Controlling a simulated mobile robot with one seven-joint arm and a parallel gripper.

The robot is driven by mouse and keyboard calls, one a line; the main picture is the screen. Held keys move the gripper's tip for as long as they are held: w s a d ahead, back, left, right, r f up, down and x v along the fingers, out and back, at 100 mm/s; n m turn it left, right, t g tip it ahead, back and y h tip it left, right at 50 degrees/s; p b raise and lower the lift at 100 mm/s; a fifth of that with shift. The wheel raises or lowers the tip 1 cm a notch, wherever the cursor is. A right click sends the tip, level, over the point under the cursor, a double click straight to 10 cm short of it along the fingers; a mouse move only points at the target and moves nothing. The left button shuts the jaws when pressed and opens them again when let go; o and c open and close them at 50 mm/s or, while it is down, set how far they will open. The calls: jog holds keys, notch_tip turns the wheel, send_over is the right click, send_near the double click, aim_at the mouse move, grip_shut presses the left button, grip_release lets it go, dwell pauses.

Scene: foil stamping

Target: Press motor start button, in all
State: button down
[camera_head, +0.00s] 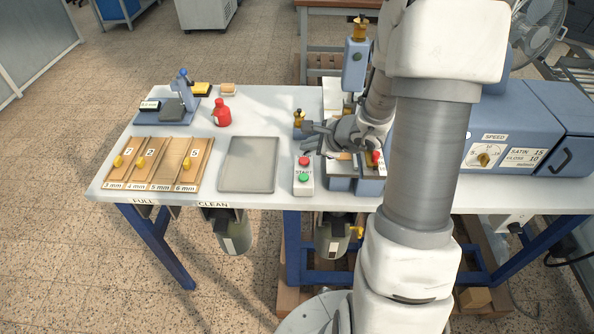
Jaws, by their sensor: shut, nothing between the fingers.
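A pale control box (303,188) stands at the table's front edge in the head view. My gripper (311,141) is shut and empty. It shows just behind the red button in the picture, apart from the green one. Its exact height over the box cannot be told. My arm comes in from the right and hides part of the machine behind it.
A blue press-like machine (355,66) stands right of the box, partly hidden. A grey tray (248,186), wooden slots with yellow-handled pieces (156,176) and a red bottle (222,114) lie left. A blue cabinet with a speed dial (482,158) stands right.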

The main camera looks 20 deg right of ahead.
jog(key=shift+w+d+f, duration=0.15)
jog(key=shift+f, duration=0.1)
dwell(0.3)
jog(key=b, duration=0.6)
send_over(307, 178)
notch_tip(307, 178, down, 8)
jog(key=shift+r, duration=0.25)
jog(key=shift+f+b, duration=0.6)
jog(key=shift+b, duration=0.1)
jog(key=shift+f, duration=0.15)
dwell(1.0)
jog(key=shift+f+b, duration=0.3)
jog(key=shift+b, duration=0.45)
